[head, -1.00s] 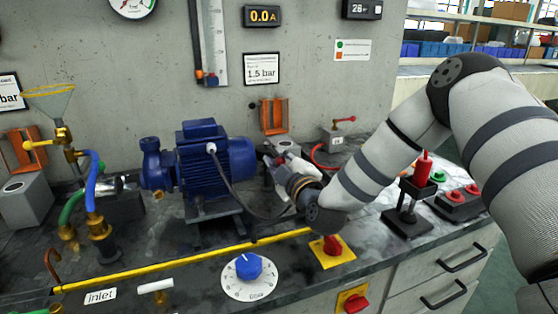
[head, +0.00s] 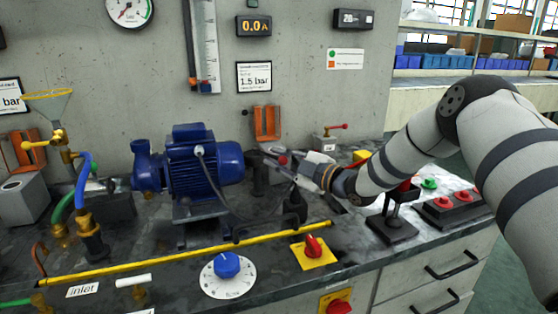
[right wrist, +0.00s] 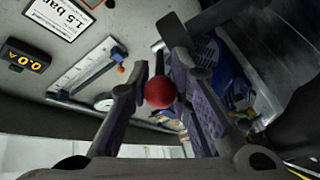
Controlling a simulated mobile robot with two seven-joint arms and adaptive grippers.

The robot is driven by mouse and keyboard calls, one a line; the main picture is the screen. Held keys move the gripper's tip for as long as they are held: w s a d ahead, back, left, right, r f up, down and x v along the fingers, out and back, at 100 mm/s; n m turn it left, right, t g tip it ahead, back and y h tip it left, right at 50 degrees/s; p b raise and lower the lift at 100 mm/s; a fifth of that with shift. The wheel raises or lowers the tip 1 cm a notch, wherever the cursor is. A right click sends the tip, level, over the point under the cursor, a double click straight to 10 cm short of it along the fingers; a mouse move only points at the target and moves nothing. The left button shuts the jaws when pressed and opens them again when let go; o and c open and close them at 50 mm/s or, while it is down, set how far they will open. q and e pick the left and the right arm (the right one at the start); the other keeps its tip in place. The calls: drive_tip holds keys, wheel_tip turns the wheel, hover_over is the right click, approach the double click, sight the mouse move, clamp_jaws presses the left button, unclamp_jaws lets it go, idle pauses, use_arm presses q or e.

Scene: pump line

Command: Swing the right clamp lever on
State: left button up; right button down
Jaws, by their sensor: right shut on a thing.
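The right clamp lever ends in a red ball knob (head: 282,160), beside the right end of the blue pump motor (head: 205,168). In the right wrist view, the red knob (right wrist: 160,92) sits between the two fingers of my right gripper (right wrist: 160,75), with a dark bar behind it. In the head view my right gripper (head: 276,164) reaches in from the right and is shut on the lever at the knob. The lever's pivot is hard to make out behind the fingers. My left gripper is in neither view.
A black cable hangs from the motor near the gripper. A black stand (head: 392,225) and a button box (head: 455,208) are to the right. A yellow pipe (head: 180,254) runs along the front.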

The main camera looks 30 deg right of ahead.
drive_tip(key=shift+d, duration=0.15)
drive_tip(key=c, duration=1.7)
unclamp_jaws()
